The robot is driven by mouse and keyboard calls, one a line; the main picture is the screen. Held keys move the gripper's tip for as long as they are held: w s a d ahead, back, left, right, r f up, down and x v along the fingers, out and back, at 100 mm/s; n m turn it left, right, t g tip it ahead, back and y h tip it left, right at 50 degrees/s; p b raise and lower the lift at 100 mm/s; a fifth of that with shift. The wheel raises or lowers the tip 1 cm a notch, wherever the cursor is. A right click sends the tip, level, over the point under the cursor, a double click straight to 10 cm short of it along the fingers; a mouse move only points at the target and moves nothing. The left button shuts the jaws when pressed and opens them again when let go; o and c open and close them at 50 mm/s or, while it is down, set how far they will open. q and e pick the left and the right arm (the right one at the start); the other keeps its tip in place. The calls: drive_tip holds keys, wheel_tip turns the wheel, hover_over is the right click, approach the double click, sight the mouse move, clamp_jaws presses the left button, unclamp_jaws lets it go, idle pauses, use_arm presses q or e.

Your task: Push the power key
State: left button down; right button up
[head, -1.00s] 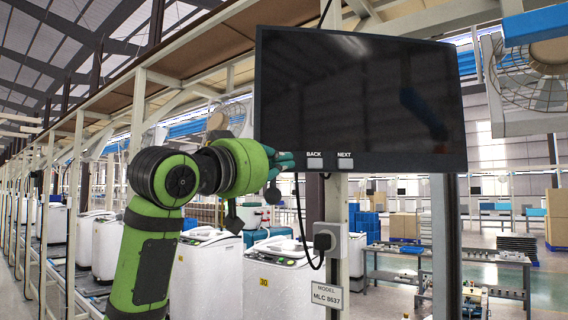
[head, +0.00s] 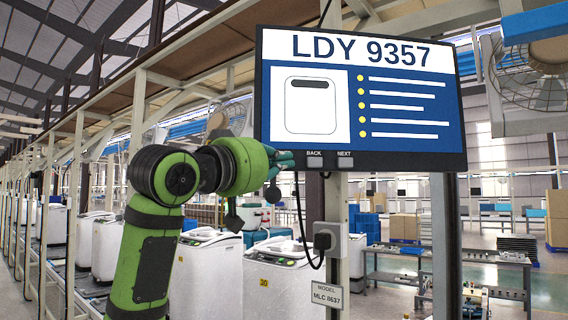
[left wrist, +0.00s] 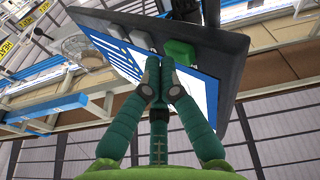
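The monitor (head: 410,130) is lit and shows "LDY 9357", a washer picture and bulleted lines. Grey BACK (head: 315,161) and NEXT (head: 345,161) keys sit on its lower bezel. My left gripper (head: 288,160) is at the bezel's lower left corner, left of BACK, and hides that part in the head view. In the left wrist view a green key (left wrist: 180,53), apparently the power key, sits on the bezel just beyond the fingertips (left wrist: 161,68). The fingers are together with nothing between them. I cannot tell whether they touch the key. My right gripper is not in view.
A socket with a black plug (head: 325,238) is on the post below the monitor, its cable hanging down. A sign (head: 327,294) reads "MODEL MLC 8637". White washers (head: 280,280) stand behind my left arm. A metal workbench (head: 390,275) is at the right.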

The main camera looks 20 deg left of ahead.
use_arm(q)
drive_tip(key=s+d+b, duration=0.2)
drive_tip(key=s, duration=0.3)
drive_tip(key=shift+s+d+b, duration=0.3)
drive_tip(key=shift+b, duration=0.1)
drive_tip(key=shift+w, duration=0.1)
